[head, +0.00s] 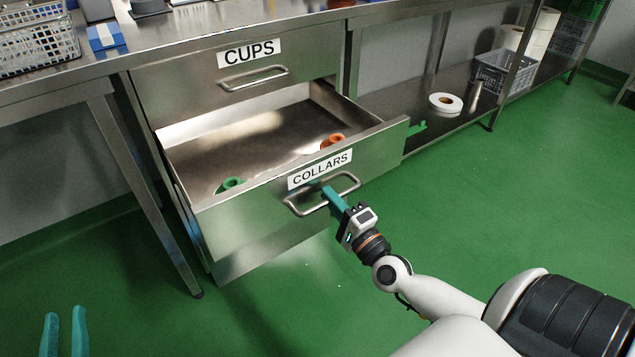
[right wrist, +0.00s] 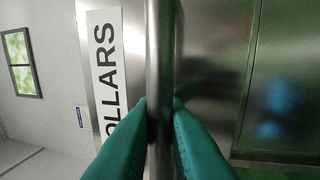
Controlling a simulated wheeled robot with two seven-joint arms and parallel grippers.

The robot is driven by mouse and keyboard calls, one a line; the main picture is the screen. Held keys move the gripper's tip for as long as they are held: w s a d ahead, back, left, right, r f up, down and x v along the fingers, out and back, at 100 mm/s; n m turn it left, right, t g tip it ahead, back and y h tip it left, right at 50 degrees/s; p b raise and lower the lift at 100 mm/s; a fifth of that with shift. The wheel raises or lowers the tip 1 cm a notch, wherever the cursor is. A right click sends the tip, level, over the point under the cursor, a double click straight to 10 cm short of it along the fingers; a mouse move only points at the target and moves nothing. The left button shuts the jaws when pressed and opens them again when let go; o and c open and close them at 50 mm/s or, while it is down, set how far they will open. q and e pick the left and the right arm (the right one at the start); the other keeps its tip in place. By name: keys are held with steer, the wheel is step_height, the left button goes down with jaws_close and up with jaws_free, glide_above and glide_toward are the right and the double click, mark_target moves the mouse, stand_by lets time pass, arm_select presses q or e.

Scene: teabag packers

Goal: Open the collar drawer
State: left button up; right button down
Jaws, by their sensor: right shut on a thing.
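The collar drawer (head: 262,222), labelled COLLARS, stands pulled out below the shut drawer labelled CUPS (head: 238,72). A green collar (head: 230,184) and an orange collar (head: 333,140) lie inside near its front. My right gripper (head: 327,192) is shut on the collar drawer's handle (head: 352,186). In the right wrist view the handle bar (right wrist: 160,70) runs between the teal fingers, beside the label (right wrist: 107,75). My left gripper (head: 65,332) is at the bottom left over the floor. Its two teal fingers are apart with nothing between them.
A steel worktop (head: 190,28) runs above the drawers, with a wire basket (head: 38,42) and a blue box (head: 106,38) on it. A low shelf at right holds a white roll (head: 446,103) and a grey crate (head: 503,74). The green floor (head: 500,190) in front is clear.

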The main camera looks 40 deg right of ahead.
arm_select(q)
steer(key=shift+f, duration=0.15)
arm_select(e)
steer(key=shift+s, duration=1.2)
steer(key=c, duration=1.5)
jaws_free()
steer(key=shift+c, duration=0.2)
